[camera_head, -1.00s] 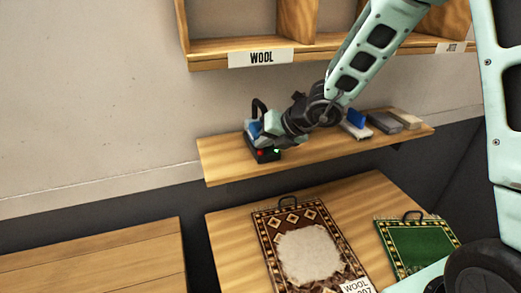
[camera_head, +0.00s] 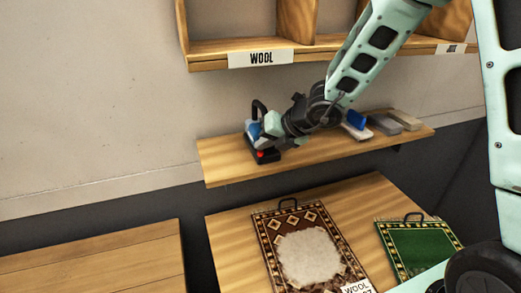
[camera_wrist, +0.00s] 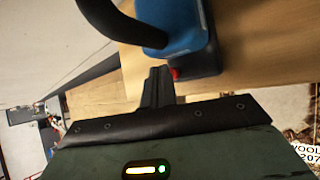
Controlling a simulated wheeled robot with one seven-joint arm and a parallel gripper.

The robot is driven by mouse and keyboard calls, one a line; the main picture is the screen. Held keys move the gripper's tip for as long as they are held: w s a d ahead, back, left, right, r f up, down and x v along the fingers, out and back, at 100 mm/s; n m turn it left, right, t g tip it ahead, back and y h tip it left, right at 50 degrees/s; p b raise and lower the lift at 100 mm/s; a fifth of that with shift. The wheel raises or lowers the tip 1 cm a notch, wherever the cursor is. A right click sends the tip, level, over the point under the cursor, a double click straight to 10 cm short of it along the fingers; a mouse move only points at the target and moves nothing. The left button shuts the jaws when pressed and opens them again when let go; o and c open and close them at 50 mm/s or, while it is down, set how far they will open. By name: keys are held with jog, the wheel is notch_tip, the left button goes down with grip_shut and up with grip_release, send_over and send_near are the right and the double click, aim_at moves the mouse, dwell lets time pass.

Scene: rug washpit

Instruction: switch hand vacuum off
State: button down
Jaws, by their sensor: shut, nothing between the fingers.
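The hand vacuum (camera_head: 253,131) has a blue body and a black looped handle. It sits on a black base (camera_head: 267,156) at the left part of the wall shelf. A red spot (camera_head: 261,154) shows on the base's front; no green light shows there. In the wrist view the vacuum's blue body (camera_wrist: 182,25) fills the top, with a red button (camera_wrist: 175,73) low on it. My gripper (camera_wrist: 160,72) is shut and empty, its fingertips right beside the red button. I cannot tell whether they touch it. In the head view my gripper partly hides the vacuum.
The wooden shelf (camera_head: 225,160) also holds a blue-topped block (camera_head: 356,121) and pale and grey blocks to the right. A cubby labelled WOOL (camera_head: 260,58) hangs above. Below, a brown patterned rug (camera_head: 308,255) and a green rug (camera_head: 418,248) lie on a table.

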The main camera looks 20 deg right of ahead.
notch_tip(320, 180, up, 6)
jog(key=p, duration=0.5)
dwell(0.5)
jog(key=s+a+f+n+g+y+b, duration=0.1)
jog(key=s+a+f+n+g+b, duration=0.15)
jog(key=s+a+n, duration=0.65)
jog(key=s+a+f+n+g+y+b, duration=0.1)
jog(key=s+a+n+g+b, duration=0.25)
jog(key=s+n, duration=0.65)
jog(key=s+d+f+n+h+b, duration=0.2)
jog(key=s+n, duration=0.4)
jog(key=n, duration=0.7)
jog(key=s+d+f+n+g+h+b, duration=0.1)
jog(key=s+d+f+n+h+b, duration=0.2)
jog(key=s+n, duration=0.4)
notch_tip(320, 180, down, 2)
jog(key=n+h+b, duration=0.1)
jog(key=n, duration=0.5)
jog(key=shift+s+d+f+n+h+b, duration=0.25)
jog(key=shift+d+n+h+b, duration=0.05)
jog(key=shift+h+b, duration=0.1)
